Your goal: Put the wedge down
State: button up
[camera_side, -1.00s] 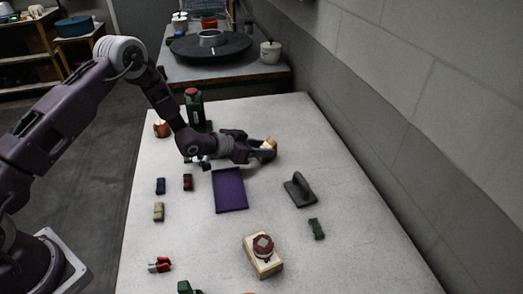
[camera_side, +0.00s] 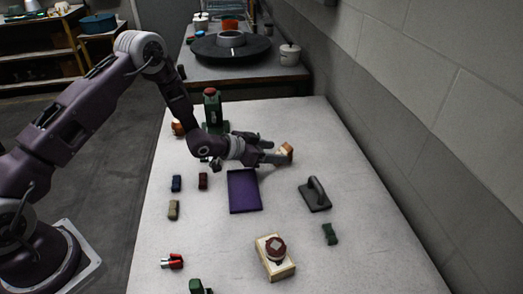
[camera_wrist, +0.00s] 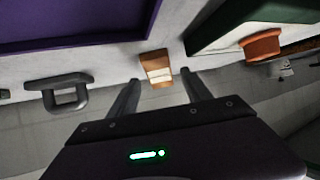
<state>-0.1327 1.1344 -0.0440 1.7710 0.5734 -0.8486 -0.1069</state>
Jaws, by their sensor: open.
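The wedge (camera_side: 286,152) is a small block with an orange-brown part and a cream part. It appears to stand on the white table, beyond the far end of the purple mat (camera_side: 244,190). My gripper (camera_side: 275,158) is open and low beside the wedge. In the wrist view the wedge (camera_wrist: 157,68) shows between and just beyond my two separated fingertips (camera_wrist: 160,77), with gaps to both sides. Its underside is hidden, so I cannot see its full contact with the table.
A green press-like device with a red top (camera_side: 212,108) stands behind my wrist. A dark handled tool (camera_side: 315,196) is to the right. A red-capped item on a wooden block (camera_side: 275,257) is in front. Several small blocks lie left. The right table edge is clear, beside the wall.

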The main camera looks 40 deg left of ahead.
jog(key=v, duration=1)
jog(key=shift+s, duration=0.15)
jog(key=s+a+r+n+g+y, duration=0.1)
jog(key=s+a+r+y, duration=0.15)
jog(key=s+r, duration=0.45)
jog(key=s+a+r+n+g+y, duration=0.1)
jog(key=s+a+r+y, duration=0.15)
jog(key=r, duration=0.85)
jog(key=s+d+r+n+g, duration=0.1)
jog(key=s+d+r, duration=0.1)
jog(key=s, duration=1)
jog(key=s+d+r+n+g, duration=0.1)
jog(key=s+d+r+g, duration=0.1)
jog(key=s, duration=1)
jog(key=shift+s+d+g, duration=0.3)
jog(key=shift+d, duration=0.25)
